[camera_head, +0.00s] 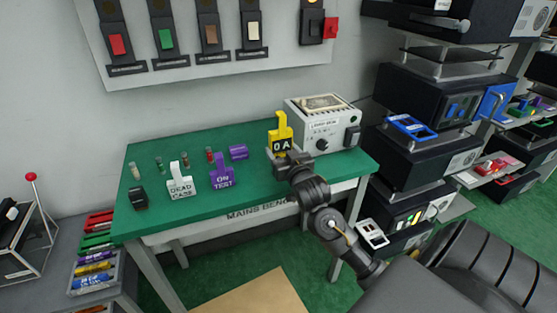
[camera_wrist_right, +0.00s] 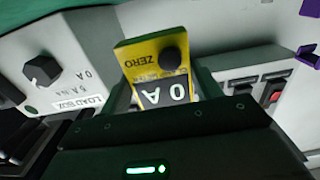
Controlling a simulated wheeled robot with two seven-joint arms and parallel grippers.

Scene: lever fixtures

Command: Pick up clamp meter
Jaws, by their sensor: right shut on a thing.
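The yellow clamp meter (camera_head: 281,123) is upright near the right part of the green-topped bench (camera_head: 200,207), with a dark display reading 0 A. In the right wrist view the clamp meter (camera_wrist_right: 150,58) shows its yellow face, a black knob and the word ZERO. My right gripper (camera_head: 284,157) is shut on the meter's lower part; in the wrist view the gripper (camera_wrist_right: 165,103) hides its bottom end. I cannot tell whether the meter touches the bench. My left gripper is not in view.
The load box (camera_head: 318,132) stands just right of the meter. A white DEAD CASE tag (camera_head: 180,183), a purple ON TEST tag (camera_head: 222,175) and small cylinders are further left. Lever switches (camera_head: 208,38) hang on the wall panel. Stacked black equipment (camera_head: 412,155) stands right of the bench.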

